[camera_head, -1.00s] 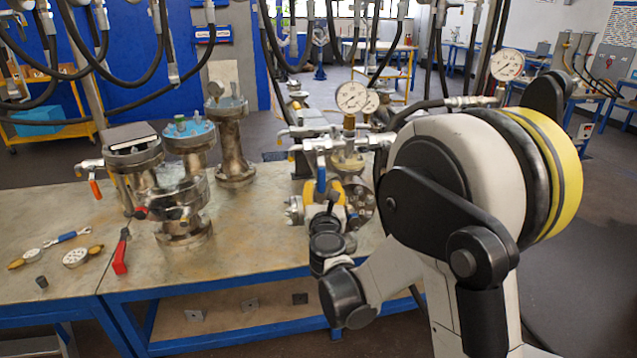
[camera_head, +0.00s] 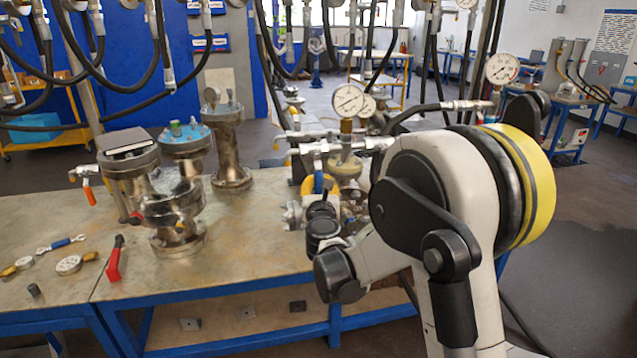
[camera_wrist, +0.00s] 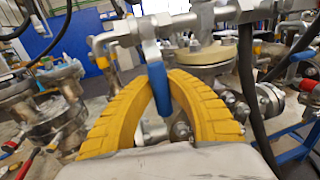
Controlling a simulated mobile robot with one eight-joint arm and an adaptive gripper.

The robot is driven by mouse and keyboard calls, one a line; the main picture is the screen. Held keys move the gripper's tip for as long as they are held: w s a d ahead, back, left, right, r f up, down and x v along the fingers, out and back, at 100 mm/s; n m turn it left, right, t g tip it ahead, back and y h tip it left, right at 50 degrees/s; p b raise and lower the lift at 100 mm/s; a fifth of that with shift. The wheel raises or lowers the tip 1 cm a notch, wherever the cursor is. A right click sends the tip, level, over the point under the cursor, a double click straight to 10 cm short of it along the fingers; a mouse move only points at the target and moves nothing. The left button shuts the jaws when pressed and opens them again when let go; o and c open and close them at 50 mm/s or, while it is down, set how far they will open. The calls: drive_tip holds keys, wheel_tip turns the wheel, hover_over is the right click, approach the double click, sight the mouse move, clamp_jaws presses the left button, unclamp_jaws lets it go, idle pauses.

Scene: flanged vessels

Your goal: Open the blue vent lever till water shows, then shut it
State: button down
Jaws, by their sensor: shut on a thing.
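The blue vent lever (camera_wrist: 158,88) hangs down from a silver valve (camera_wrist: 150,27) on the pipework in the wrist view. My gripper (camera_wrist: 161,76) has its yellow ribbed fingers closed on the lever from both sides, and the lever's lower end shows between them. In the head view, the lever (camera_head: 318,163) is a small blue strip below the horizontal pipe, and my gripper (camera_head: 320,183) is partly hidden by my wrist. I cannot make out any water at the valve outlet.
A pressure gauge (camera_head: 348,100) stands above the pipework, with another gauge (camera_head: 502,68) farther right. Flanged vessels (camera_head: 172,208) stand on the bench (camera_head: 235,262) to the left. A red-handled tool (camera_head: 114,258) lies nearby. Black hoses (camera_head: 105,80) hang overhead.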

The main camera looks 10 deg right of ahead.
drive_tip(key=shift+a, duration=0.1)
drive_tip(key=shift+a+r+m+g+y+p, duration=0.45)
drive_tip(key=shift+a+r+m+p, duration=0.75)
drive_tip(key=shift+m, duration=1.45)
drive_tip(key=shift+a+r+m+g+y+p, duration=0.15)
drive_tip(key=shift+a+r+m+y+p, duration=0.8)
drive_tip(key=shift+m, duration=1.65)
drive_tip(key=shift+a+r+m+g+y+p, duration=0.3)
drive_tip(key=shift+a+r+m+p, duration=1.15)
drive_tip(key=shift+m, duration=1.2)
drive_tip(key=shift+d+f, duration=0.1)
drive_tip(key=shift+d, duration=0.1)
drive_tip(key=c, duration=1.3)
unclamp_jaws()
drive_tip(key=s, duration=0.4)
drive_tip(key=s+r, duration=0.1)
drive_tip(key=s, duration=0.3)
drive_tip(key=s+r, duration=0.1)
drive_tip(key=s, duration=0.2)
drive_tip(key=shift+s+r, duration=0.2)
drive_tip(key=shift+s, duration=0.2)
